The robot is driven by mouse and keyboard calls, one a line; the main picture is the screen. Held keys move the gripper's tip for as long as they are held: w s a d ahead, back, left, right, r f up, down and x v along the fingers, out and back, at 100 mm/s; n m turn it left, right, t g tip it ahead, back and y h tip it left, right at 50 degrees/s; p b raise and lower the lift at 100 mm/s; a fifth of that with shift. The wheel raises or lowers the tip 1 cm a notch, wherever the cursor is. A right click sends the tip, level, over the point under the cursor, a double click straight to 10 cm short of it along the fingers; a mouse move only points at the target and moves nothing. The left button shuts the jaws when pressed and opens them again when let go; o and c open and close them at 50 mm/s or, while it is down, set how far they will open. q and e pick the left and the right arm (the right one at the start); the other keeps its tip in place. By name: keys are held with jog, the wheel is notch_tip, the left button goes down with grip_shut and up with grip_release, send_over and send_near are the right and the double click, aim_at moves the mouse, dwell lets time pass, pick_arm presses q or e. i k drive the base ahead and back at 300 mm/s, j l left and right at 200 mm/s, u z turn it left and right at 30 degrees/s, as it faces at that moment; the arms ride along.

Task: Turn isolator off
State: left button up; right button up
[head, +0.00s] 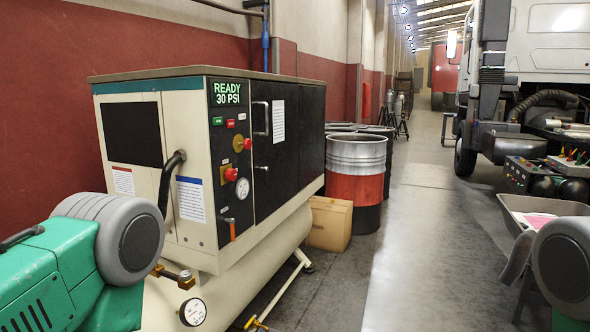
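A cream and black compressor cabinet (180,210) stands at left, its display (227,93) reading "READY 30 PSI". Its narrow black control panel has a green button (217,121) and a red button (230,123). Below them are an upper red knob (238,144) with yellow beside it and a lower red knob (242,188) with a yellowish plate beside it. An orange handle (230,223) hangs near the panel's bottom. I cannot tell which control is the isolator; the labels are too small to read. Neither of my grippers is in view.
A cream tank (240,275) with a pressure gauge (193,312) lies under the cabinet. A cardboard box (329,223) and a red and black drum (356,180) stand to its right. The middle floor is clear. A truck (530,80) and a grey tray (520,204) are at right.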

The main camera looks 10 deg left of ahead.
aim_at(230, 175)
jog(key=i+l+z, duration=0.1)
jog(key=i, duration=0.8)
jog(key=i+l+z, duration=0.15)
jog(key=i, duration=0.7)
jog(key=l, duration=0.1)
